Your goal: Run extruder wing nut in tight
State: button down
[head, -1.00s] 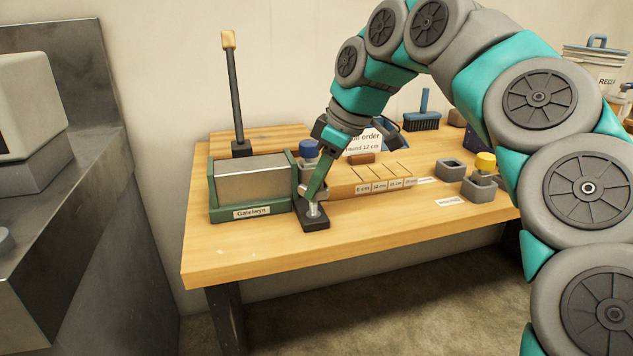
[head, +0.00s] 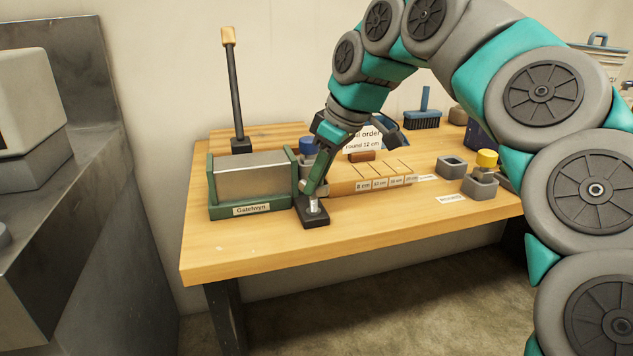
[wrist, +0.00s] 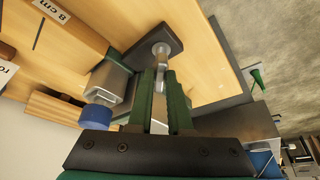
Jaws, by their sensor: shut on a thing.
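The extruder is a grey metal body with a blue cap (head: 308,144), by the green frame on the table; the cap also shows in the wrist view (wrist: 97,117). A short silver post (head: 313,206) stands on a dark base plate (head: 314,221) at its front. My gripper (head: 309,188) points down at the top of this post, its green fingers close together. In the wrist view, my gripper (wrist: 161,72) is shut on grey metal, which I take for the wing nut (wrist: 160,106). The fingers mostly hide it, so its seating cannot be seen.
A green frame labelled Gatelwyn (head: 250,209) holds a grey block at left, with an upright lever (head: 236,95) behind. A wooden length gauge (head: 370,175) lies close on the right. Grey square cups (head: 451,167) stand farther right. The table's front is clear.

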jog(key=m+t+h+b, duration=0.1)
jog(key=m+b, duration=0.1)
jog(key=m, duration=0.2)
jog(key=shift+s+f, duration=0.1)
jog(key=shift+f, duration=0.05)
jog(key=shift+a+m+t+h+b, duration=0.1)
jog(key=shift+m+t+h+b, duration=0.25)
jog(key=shift+m, duration=0.85)
jog(key=shift+a+m+t+h+b, duration=0.2)
jog(key=shift+m+h, duration=0.25)
jog(key=shift+m, duration=0.75)
jog(key=shift+d, duration=0.1)
jog(key=c, duration=0.9)
grip_release()
jog(key=shift+s+r, duration=0.1)
jog(key=shift+r, duration=0.1)
jog(key=shift+v, duration=3.85)
